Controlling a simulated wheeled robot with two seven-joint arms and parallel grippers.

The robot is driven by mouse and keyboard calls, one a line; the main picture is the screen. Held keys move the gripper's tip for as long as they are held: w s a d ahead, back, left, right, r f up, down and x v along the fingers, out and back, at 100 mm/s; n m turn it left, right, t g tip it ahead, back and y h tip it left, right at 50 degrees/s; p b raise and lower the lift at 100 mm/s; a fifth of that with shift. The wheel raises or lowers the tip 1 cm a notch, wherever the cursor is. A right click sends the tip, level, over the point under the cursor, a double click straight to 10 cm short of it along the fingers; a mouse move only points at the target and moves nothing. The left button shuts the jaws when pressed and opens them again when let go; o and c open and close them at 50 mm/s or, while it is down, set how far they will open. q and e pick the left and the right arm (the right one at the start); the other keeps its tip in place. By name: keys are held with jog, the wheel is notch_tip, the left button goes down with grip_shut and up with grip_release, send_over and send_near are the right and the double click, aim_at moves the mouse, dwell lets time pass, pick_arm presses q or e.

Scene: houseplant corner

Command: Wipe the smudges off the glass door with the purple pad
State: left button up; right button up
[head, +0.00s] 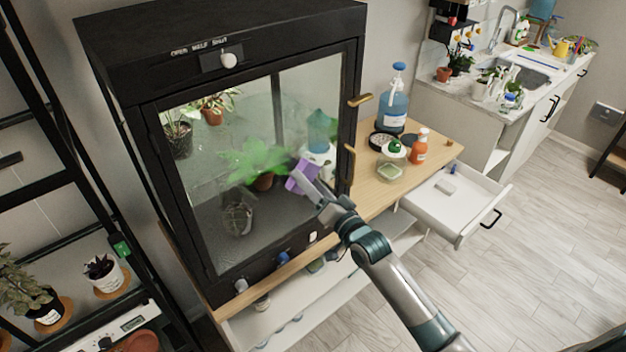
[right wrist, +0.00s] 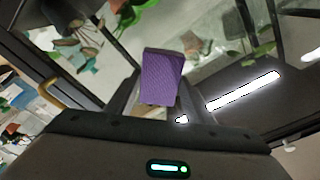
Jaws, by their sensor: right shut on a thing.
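The black cabinet's glass door (head: 277,213) stands at the middle left in the head view, and plants show through it. The purple pad (head: 297,178) is at the right part of the glass, held by my right gripper (head: 310,185). In the right wrist view the pad (right wrist: 160,78) sits between the fingers of the gripper (right wrist: 152,100), facing the glass. I cannot tell whether it touches the glass. A blurred green patch lies left of the pad; I cannot tell smudge from foliage there. No smudge is clearly distinct. My left gripper is out of view.
A brass door handle (head: 360,100) is on the cabinet's right side. A blue spray bottle (head: 393,105) and an orange bottle (head: 419,147) stand on the wooden top (head: 440,145). An open white drawer (head: 462,212) juts out at the right. A black shelf with pots is at the left.

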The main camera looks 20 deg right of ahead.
aim_at(293, 187)
jog(key=shift+s+a, duration=0.1)
jog(key=shift+a, duration=0.1)
jog(key=shift+s+a+p, duration=0.35)
jog(key=shift+a, duration=0.55)
jog(key=shift+s+a+p, duration=0.3)
jog(key=shift+a+p, duration=0.05)
jog(key=shift+a, duration=0.55)
jog(key=v, duration=0.6)
jog(key=shift+d+r, duration=0.3)
jog(key=shift+v, duration=1.45)
jog(key=shift+d, duration=0.15)
